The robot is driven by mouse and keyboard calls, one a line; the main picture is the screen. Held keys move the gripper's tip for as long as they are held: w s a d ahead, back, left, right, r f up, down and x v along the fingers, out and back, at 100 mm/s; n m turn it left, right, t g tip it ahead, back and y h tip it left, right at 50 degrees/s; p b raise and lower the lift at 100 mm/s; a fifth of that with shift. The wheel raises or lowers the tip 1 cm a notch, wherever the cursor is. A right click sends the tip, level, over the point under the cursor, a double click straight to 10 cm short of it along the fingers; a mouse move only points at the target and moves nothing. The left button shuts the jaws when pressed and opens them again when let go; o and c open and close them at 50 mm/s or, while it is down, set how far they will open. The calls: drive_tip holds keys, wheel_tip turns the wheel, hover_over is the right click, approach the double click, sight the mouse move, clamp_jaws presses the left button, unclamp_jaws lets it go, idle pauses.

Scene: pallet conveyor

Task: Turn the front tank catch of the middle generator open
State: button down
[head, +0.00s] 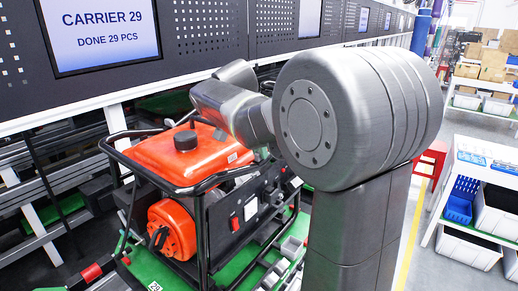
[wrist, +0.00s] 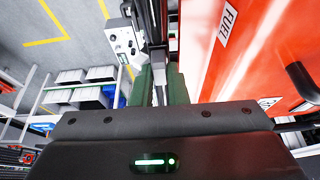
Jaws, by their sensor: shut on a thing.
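The generator (head: 205,205) has a red tank (head: 185,155) with a black cap, set in a black tube frame. In the wrist view the red tank (wrist: 255,55), marked FUEL, fills the right side, close beside my gripper. My gripper (wrist: 161,88) has its two green fingers shut on a narrow grey metal piece, which appears to be the front tank catch (wrist: 158,62). The fingers hide most of it, so its angle cannot be told. In the head view my arm hides my gripper and that side of the tank.
The generator stands on a green pallet (head: 155,268) on the conveyor. A dark panel with a CARRIER 29 screen (head: 103,30) runs behind it. A white bench (head: 480,170) with bins stands at the right.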

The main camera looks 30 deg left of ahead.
idle(0.3)
drive_tip(key=c, duration=1.4)
unclamp_jaws()
drive_tip(key=shift+c, duration=0.2)
drive_tip(key=v, duration=1.3)
drive_tip(key=shift+s+r+b, duration=0.2)
drive_tip(key=shift+r+b, duration=0.2)
drive_tip(key=shift+b, duration=0.05)
drive_tip(key=shift+a+f, duration=0.1)
drive_tip(key=shift+f, duration=0.05)
drive_tip(key=p+x, duration=0.1)
drive_tip(key=x, duration=1.2)
drive_tip(key=shift+w+f, duration=0.2)
drive_tip(key=shift+f, duration=0.15)
drive_tip(key=shift+r, duration=0.2)
